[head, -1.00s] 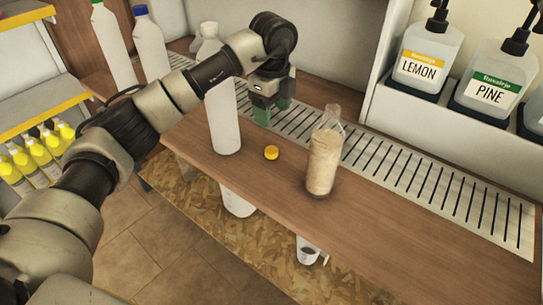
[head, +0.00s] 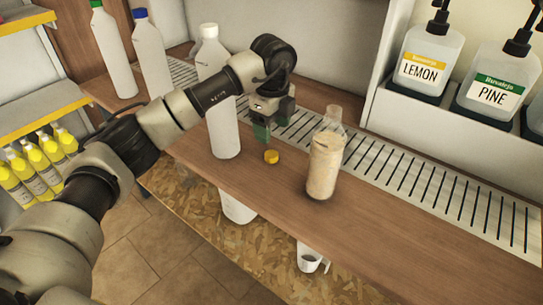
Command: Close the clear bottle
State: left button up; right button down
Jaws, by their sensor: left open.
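The clear bottle (head: 324,165) stands upright on the wooden counter, filled with a beige content up to its shoulder. Its neck is bare, with no cap on it. A small yellow cap (head: 271,157) lies on the counter to the left of the bottle. My left gripper (head: 262,130) points down just above and behind the yellow cap, with its green-tipped fingers open and empty. It is apart from the bottle. My right gripper is not in view.
A white bottle (head: 223,130) stands close left of the cap, partly behind my arm. A slotted metal grate (head: 430,185) runs along the counter's back. Lemon (head: 421,62) and Pine (head: 492,88) pump dispensers stand on the right. The counter front is clear.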

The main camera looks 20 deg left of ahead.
aim_at(272, 154)
pick_arm(q)
jog(key=shift+f, duration=1.6)
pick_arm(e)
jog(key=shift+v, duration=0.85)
pick_arm(q)
jog(key=shift+f, duration=0.1)
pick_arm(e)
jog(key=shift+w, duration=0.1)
pick_arm(q)
jog(key=f, duration=0.1)
jog(key=f+b, duration=0.1)
jog(key=f, duration=0.3)
jog(key=shift+w+a, duration=0.15)
jog(key=shift+w, duration=0.1)
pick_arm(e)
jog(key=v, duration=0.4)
pick_arm(q)
jog(key=c, duration=1)
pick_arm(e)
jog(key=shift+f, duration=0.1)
